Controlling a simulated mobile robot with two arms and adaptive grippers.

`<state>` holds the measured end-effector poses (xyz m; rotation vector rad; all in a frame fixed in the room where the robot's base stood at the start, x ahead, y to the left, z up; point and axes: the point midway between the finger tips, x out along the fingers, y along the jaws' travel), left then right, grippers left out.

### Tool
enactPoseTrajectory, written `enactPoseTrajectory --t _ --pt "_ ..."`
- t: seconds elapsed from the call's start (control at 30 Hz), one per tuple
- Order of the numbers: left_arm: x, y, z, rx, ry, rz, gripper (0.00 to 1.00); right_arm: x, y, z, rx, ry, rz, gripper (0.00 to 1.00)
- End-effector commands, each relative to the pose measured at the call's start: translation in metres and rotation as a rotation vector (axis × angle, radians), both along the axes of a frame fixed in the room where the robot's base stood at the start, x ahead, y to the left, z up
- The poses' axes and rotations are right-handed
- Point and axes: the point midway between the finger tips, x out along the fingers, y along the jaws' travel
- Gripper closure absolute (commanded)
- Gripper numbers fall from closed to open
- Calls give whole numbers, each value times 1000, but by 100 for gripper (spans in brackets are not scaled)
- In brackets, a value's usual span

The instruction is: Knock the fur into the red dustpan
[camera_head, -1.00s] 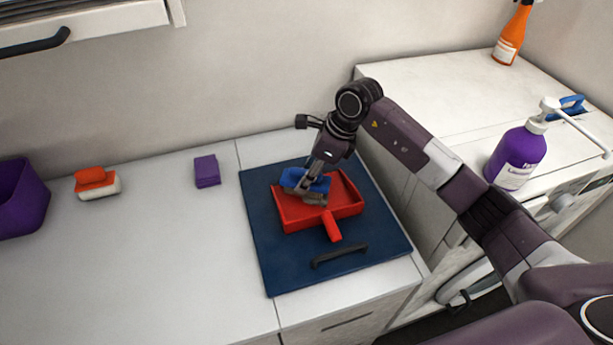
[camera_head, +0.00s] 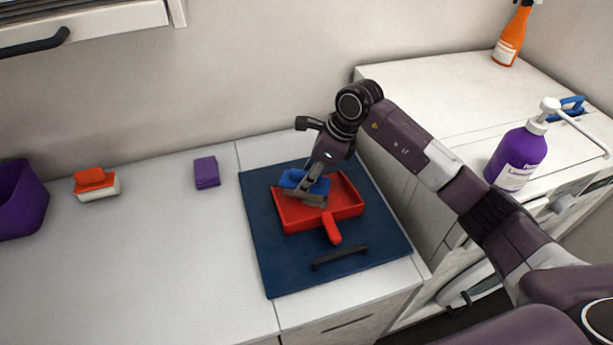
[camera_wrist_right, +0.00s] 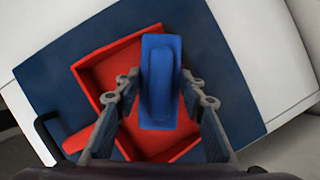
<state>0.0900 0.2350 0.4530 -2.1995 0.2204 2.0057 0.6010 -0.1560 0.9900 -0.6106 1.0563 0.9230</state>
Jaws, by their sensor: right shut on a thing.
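The red dustpan (camera_head: 347,205) lies on a dark blue mat (camera_head: 268,262), its handle pointing toward the front. It also shows in the right wrist view (camera_wrist_right: 98,72). My right gripper (camera_head: 312,190) is over the left part of the pan, shut on a blue-topped brush (camera_head: 292,178). In the right wrist view the blue back of the brush (camera_wrist_right: 160,85) sits between the fingers (camera_wrist_right: 160,90), above the pan. Whether the brush touches the pan is unclear. I cannot make out any fur. My left gripper is not in view.
A purple block (camera_head: 207,172), an orange-and-white brush (camera_head: 96,184) and a purple bin (camera_head: 18,200) stand left on the white counter. A black handle (camera_head: 340,257) lies at the mat's front. A purple pump bottle (camera_head: 516,158) and orange spray bottle (camera_head: 511,35) stand right.

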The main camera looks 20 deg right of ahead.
Motion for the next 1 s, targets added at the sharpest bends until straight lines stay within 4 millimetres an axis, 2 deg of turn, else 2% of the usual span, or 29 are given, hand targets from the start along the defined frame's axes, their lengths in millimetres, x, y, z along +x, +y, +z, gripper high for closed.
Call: enactPoseTrajectory --t 0.6,1.0 --pt "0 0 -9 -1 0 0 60 0 0 -10 0 -1 0 86" --pt "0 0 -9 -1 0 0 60 0 0 -9 0 -1 0 86"
